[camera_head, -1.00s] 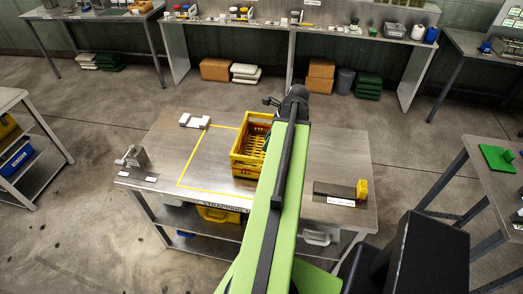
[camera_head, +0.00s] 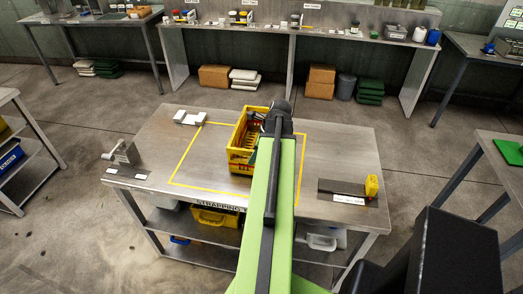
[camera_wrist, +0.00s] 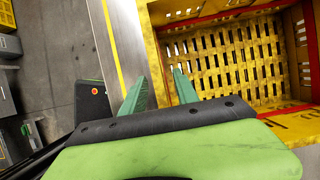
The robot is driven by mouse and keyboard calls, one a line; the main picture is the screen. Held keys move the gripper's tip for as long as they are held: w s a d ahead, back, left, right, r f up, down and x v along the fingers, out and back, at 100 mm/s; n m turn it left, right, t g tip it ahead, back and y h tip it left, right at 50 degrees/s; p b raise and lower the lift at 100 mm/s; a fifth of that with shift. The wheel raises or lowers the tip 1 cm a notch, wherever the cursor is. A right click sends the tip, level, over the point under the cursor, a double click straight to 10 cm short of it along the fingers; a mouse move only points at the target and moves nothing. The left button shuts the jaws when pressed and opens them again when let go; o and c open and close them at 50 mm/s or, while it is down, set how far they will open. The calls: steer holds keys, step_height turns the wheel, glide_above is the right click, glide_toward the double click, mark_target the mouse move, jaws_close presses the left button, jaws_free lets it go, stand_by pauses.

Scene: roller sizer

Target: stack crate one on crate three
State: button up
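A yellow slatted crate (camera_head: 241,157) stands on the metal table inside a yellow taped outline. No label tells me which numbered crate it is, and I cannot tell a second crate under or near it. In the wrist view the crate (camera_wrist: 157,57) shows from above, with a slatted floor and red strips along its edges. My gripper (camera_wrist: 162,84) is open, its two green fingers apart at the crate's left wall in that view. One finger is on the outer side and the other overlaps the crate's inside. I cannot tell whether they touch the wall.
The table (camera_head: 330,150) has a white block piece (camera_head: 188,118) at back left, a grey metal device (camera_head: 124,152) at left, and a small yellow thing (camera_head: 372,186) at right. A yellow bin (camera_head: 215,218) sits on the shelf below. The table right of the crate is mostly clear.

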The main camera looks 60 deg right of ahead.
steer(key=b+x, duration=0.1)
steer(key=x, duration=0.2)
steer(key=shift+s+d+f+b, duration=0.1)
steer(key=shift+f+b, duration=0.05)
steer(key=shift+b, duration=0.2)
steer(key=shift+f, duration=0.1)
stand_by(0.3)
jaws_close()
stand_by(1.3)
